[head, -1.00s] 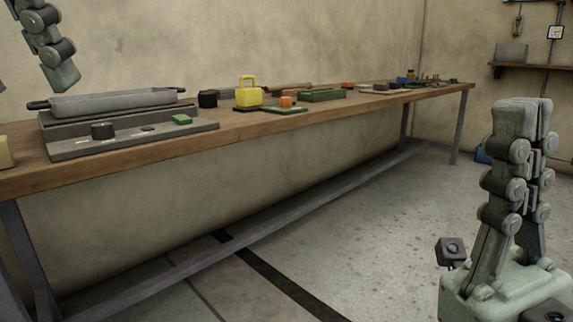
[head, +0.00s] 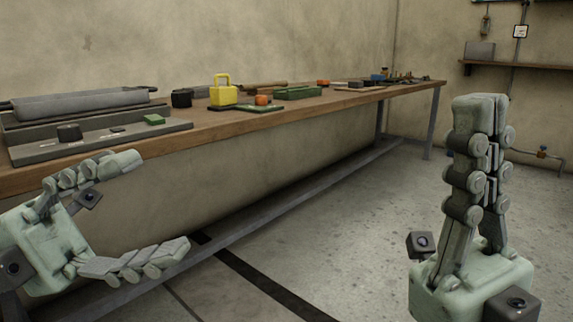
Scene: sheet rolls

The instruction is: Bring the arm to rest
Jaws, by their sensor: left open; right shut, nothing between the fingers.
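My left gripper (head: 165,205) is at the lower left of the head view, in front of the bench's near edge. Its two fingers are spread wide, one high and one low, with nothing between them. My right gripper (head: 480,105) stands upright at the right, over the open floor. Its fingers are pressed together with nothing between them. Both grippers appear apart from the bench and its objects.
A long wooden bench (head: 215,128) runs from the left to the far right. On it are a grey machine with a tray (head: 80,103), a yellow padlock-shaped block (head: 222,95), a black cylinder (head: 181,98) and a green tray (head: 297,93). The floor (head: 340,220) between the grippers is clear.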

